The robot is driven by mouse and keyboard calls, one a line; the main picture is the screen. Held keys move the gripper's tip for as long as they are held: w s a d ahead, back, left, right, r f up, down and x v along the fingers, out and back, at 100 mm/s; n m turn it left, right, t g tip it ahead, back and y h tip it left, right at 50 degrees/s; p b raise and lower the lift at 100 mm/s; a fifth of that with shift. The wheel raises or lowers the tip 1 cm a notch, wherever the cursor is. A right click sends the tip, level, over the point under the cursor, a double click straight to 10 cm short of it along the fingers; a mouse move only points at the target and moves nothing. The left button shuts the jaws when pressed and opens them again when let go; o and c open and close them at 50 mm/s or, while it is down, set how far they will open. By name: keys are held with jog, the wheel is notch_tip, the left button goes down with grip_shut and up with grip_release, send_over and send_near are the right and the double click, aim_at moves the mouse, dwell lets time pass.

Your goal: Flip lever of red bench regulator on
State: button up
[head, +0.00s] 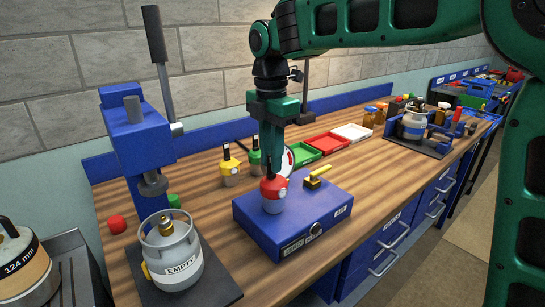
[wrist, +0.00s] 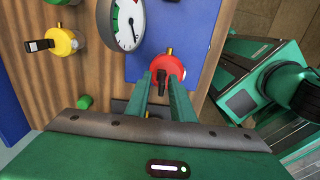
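The red bench regulator (head: 271,191) stands upright on the blue box (head: 320,222) on the bench. In the wrist view the red regulator (wrist: 172,66) shows just beyond my fingertips, with its black lever (wrist: 161,77) between the two fingers. My gripper (head: 270,170) points down from above onto the regulator's top. In the wrist view my gripper (wrist: 163,80) has a visible gap between its fingers, with the lever inside the gap. I cannot tell whether a finger touches the lever. In the head view the fingers partly cover the lever.
A round gauge (wrist: 124,22) is close by. Yellow (head: 230,168) and green (head: 254,160) regulators stand behind. A blue press (head: 138,140) and a cylinder marked EMPTY (head: 173,262) are at left.

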aim_at(282, 184)
grip_shut()
jog(key=shift+s+d, duration=0.1)
jog(key=shift+s+d+t+y, duration=0.3)
jog(key=shift+t+y, duration=0.3)
jog(key=shift+t, duration=0.3)
jog(key=shift+s+d+f+t+y, duration=0.15)
jog(key=shift+s+t+y, duration=0.15)
jog(key=shift+t, duration=0.25)
jog(key=shift+s+d+f+t+y, duration=0.1)
jog(key=shift+s+t+y, duration=0.1)
jog(key=shift+t+y, duration=0.3)
jog(key=t, duration=0.1)
jog(key=t+y, duration=0.1)
jog(key=s+t, duration=0.1)
jog(key=shift+d+f+y, duration=0.3)
jog(key=shift+f+y, duration=0.1)
jog(key=shift+s+d+f+t+y, duration=0.15)
jog(key=shift+f+t+y, duration=0.1)
jog(key=shift+t+y, duration=0.3)
jog(key=shift+s+f+t+y, duration=0.1)
jog(key=shift+f+t+y, duration=0.2)
jog(key=shift+t, duration=0.4)
jog(key=shift+o, duration=1.3)
grip_release()
